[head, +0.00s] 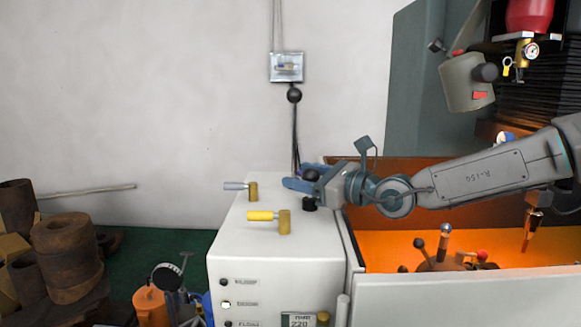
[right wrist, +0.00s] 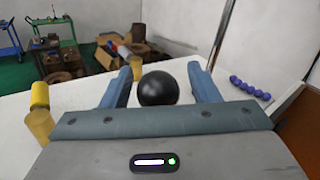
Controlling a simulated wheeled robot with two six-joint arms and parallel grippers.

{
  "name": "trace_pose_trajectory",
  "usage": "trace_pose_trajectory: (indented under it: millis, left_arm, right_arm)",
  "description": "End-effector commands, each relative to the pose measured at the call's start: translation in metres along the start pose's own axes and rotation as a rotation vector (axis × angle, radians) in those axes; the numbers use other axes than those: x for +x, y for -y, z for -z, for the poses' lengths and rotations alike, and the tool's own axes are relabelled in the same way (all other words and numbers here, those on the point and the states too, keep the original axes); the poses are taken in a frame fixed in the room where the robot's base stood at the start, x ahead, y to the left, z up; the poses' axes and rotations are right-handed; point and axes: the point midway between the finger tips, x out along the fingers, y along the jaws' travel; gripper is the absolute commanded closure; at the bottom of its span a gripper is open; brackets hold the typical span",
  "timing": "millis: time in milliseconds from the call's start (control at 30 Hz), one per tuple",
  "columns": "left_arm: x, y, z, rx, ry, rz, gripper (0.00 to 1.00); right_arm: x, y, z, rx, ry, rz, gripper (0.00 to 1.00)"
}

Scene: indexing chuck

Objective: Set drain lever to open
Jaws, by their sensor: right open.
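My right gripper (head: 297,184) is over the cabinet top at this knob. In the right wrist view the gripper (right wrist: 164,64) is open, with the black ball (right wrist: 158,88) between its blue fingers and a gap visible on each side. A yellow-handled brass lever (head: 264,216) and a grey-handled brass lever (head: 241,186) stand to the left. I cannot read which control is the drain lever. My left gripper is not in view.
An open machine bay with an orange floor (head: 400,248) and several ball-ended handles lies to the right of the cabinet. Rusty cylinders (head: 67,257) are at the left. In the right wrist view, a yellow-handled lever (right wrist: 39,112) stands close to the left of my gripper.

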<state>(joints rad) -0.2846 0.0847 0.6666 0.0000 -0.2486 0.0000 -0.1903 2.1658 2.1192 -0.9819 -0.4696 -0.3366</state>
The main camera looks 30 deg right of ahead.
Motion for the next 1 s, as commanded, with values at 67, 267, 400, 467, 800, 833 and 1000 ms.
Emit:
trace_pose_trajectory:
  millis: [67,267,400,467,800,833,1000]
  left_arm:
    - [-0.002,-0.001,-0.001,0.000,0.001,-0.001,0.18]
    - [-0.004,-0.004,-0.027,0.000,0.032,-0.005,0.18]
    - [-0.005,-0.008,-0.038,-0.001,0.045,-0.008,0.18]
    - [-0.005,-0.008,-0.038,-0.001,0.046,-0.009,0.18]
    - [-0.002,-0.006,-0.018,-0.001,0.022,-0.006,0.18]
    - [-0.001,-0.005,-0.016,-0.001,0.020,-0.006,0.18]
    - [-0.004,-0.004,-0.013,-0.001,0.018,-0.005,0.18]
  right_arm:
    - [0.001,-0.001,0.000,0.000,-0.001,-0.001,0.45]
    - [0.002,-0.001,0.000,0.000,0.000,-0.001,0.45]
    - [0.002,-0.001,0.000,0.000,0.000,0.000,0.49]
    - [0.002,-0.001,0.000,0.000,0.000,0.000,0.61]
    - [0.002,0.000,-0.004,-0.002,0.002,0.000,1.00]
    - [0.002,0.000,-0.007,-0.003,0.003,0.001,1.00]
    - [0.002,0.007,-0.041,-0.005,0.005,0.003,1.00]
